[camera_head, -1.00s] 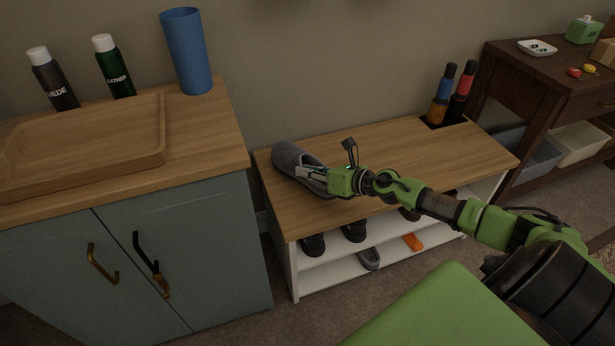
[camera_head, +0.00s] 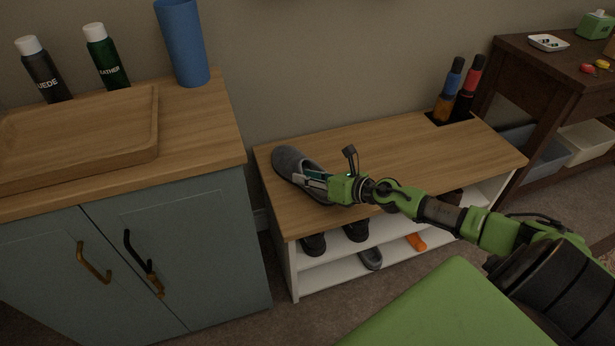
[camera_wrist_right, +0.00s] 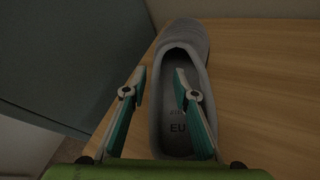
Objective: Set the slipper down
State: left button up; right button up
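The grey slipper (camera_head: 293,166) lies on the left end of the wooden bench top (camera_head: 400,150). Its toe points to the back left in the head view, and its sole appears to rest on the wood. My right gripper (camera_head: 312,178) is at its open heel end. In the right wrist view the slipper (camera_wrist_right: 183,40) shows from above, and my right gripper (camera_wrist_right: 159,80) has its fingers spread. One finger is outside the slipper's left side wall and the other is over the opening, with gaps to the wall. My left gripper is out of view.
A blue-grey cabinet (camera_head: 170,235) with a wooden tray (camera_head: 80,135) and a blue cylinder (camera_head: 182,45) stands left of the bench. Several shoes sit on the shelves below. Bottles (camera_head: 460,90) stand at the bench's back right. The bench top's middle is clear.

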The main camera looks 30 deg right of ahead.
jog(key=shift+r, duration=0.2)
jog(key=shift+s+d, duration=0.2)
jog(key=shift+s, duration=0.3)
jog(key=s+d+r+m+t+h, duration=0.35)
jog(key=s+r+m, duration=0.25)
jog(key=s+m, duration=0.4)
jog(key=s+f+m+g+h, duration=0.3)
jog(key=s+f+m+h, duration=0.15)
jog(key=m, duration=0.65)
jog(key=s+a+f+m+g+y, duration=0.2)
jog(key=s+a+m+g, duration=0.3)
jog(key=s+a, duration=0.3)
jog(key=s+a+f+m+g+y, duration=0.1)
jog(key=s+a+f+m+g, duration=0.3)
jog(key=s+a+m, duration=0.3)
jog(key=s+a+g, duration=0.1)
jog(key=s+a, duration=0.1)
jog(key=a, duration=0.2)
jog(key=shift+s+a+f+y, duration=0.15)
jog(key=shift+a+f+y, duration=0.2)
jog(key=shift+a+y, duration=0.05)
